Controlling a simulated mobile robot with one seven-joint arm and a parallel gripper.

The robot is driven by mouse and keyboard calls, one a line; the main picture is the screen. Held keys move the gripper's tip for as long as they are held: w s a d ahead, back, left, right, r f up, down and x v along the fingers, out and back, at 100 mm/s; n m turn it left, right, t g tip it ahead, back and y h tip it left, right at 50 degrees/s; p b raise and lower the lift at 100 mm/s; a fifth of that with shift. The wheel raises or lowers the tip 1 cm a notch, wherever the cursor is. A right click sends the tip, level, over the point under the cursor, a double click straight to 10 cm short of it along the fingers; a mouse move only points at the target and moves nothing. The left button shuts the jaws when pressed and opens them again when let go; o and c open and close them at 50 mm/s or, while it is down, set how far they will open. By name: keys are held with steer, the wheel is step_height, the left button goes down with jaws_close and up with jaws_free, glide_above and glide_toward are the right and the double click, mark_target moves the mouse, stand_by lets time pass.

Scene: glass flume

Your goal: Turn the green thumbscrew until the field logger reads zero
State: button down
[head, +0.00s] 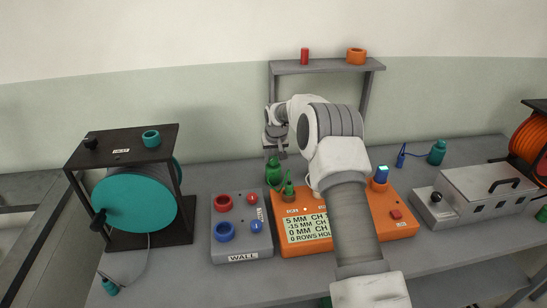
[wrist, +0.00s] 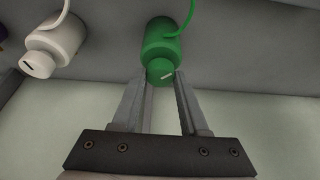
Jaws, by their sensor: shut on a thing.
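The green thumbscrew (wrist: 161,70) is a small round knob with a pale line on its face, on the end of a green cylindrical body (wrist: 163,42) with a green cable. My gripper (wrist: 163,78) has its fingertips on either side of the knob, shut on it. In the head view my gripper (head: 280,153) is just above the green body (head: 274,172), and the knob cannot be made out there. The orange field logger (head: 285,243) has a screen (head: 305,228) reading 5 MM, -15 MM, 0 MM and 0 ROWS; my arm hides its right part.
A white body with a similar knob (wrist: 40,65) is left of the green one in the wrist view. A grey WALL box (head: 241,246) is left of the logger, a teal reel (head: 135,200) further left. A grey case (head: 485,190) stands right. A shelf (head: 325,66) is behind.

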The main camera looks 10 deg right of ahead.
steer(key=shift+a+f+m+h+b, duration=0.1)
steer(key=shift+m+h+b, duration=0.2)
steer(key=shift+m+b, duration=0.2)
steer(key=shift+m, duration=0.5)
steer(key=shift+c, duration=2.1)
jaws_free()
steer(key=v, duration=1.7)
steer(key=shift+a+r, duration=0.15)
steer(key=shift+r, duration=0.15)
steer(key=shift+s, duration=0.1)
